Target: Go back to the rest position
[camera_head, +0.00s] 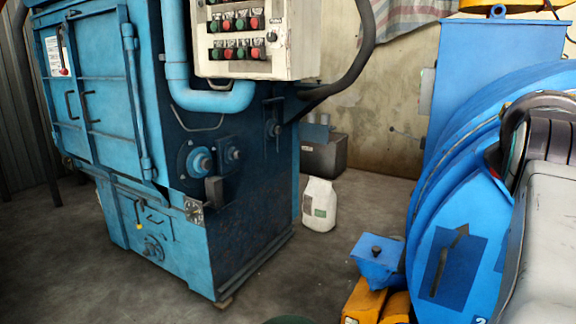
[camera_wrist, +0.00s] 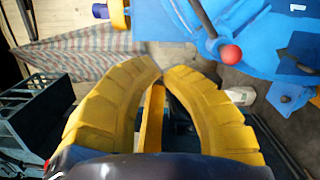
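My gripper (camera_wrist: 163,70) shows in the wrist view with its two thick yellow fingers curving toward each other. Their tips nearly meet, and it looks shut with nothing held at the tips. A yellow bar (camera_wrist: 152,120) shows in the gap between the fingers, and I see no sign that it is gripped. The fingertips are not clearly seen in the head view. No rest position is marked in either view.
A blue machine (camera_head: 110,110) with a button panel (camera_head: 240,45) stands left. A large blue drum machine (camera_head: 450,220) fills the right. A red-knobbed lever (camera_wrist: 230,54) is beyond my fingers. Bare floor lies front left.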

